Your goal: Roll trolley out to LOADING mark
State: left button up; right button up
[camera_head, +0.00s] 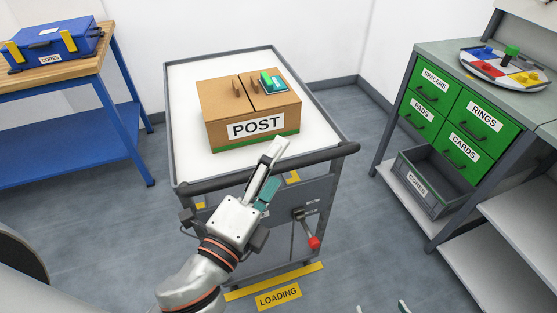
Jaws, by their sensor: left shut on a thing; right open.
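The trolley (185,120) has a white top with a grey rim and a black handle bar (325,156) along its near side. A wooden box labelled POST (222,106) stands on it. My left gripper (272,160) is shut on the handle bar and hides part of it. A lever with a red knob (313,242) is on the trolley's near side. The yellow LOADING mark (278,297) is on the floor, with a yellow line just beyond it by the trolley's near end. My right gripper (381,307) shows only as two separated fingertips at the bottom edge, open and empty.
A blue workbench (70,135) with a blue case labelled CORES (50,46) stands at left. At right is a bench (430,55) with green drawers (480,120), a grey CORES bin (425,190) and shelves. Grey floor is clear on both sides of the trolley.

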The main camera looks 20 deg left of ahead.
pick_arm(q)
jog(key=shift+s+a+r, duration=0.25)
jog(key=shift+s+r, duration=0.2)
jog(key=shift+r, duration=0.1)
jog(key=c, duration=0.8)
jog(key=shift+s+a+f, duration=0.25)
jog(key=shift+s, duration=0.1)
jog(key=shift+c, duration=0.6)
jog(key=shift+s+a+f+p, duration=0.15)
jog(key=shift+s+p, duration=0.1)
jog(key=shift+s, duration=0.2)
jog(key=shift+s+d+f+p, duration=0.1)
jog(key=shift+s+f+p, duration=0.1)
jog(key=shift+s, duration=0.25)
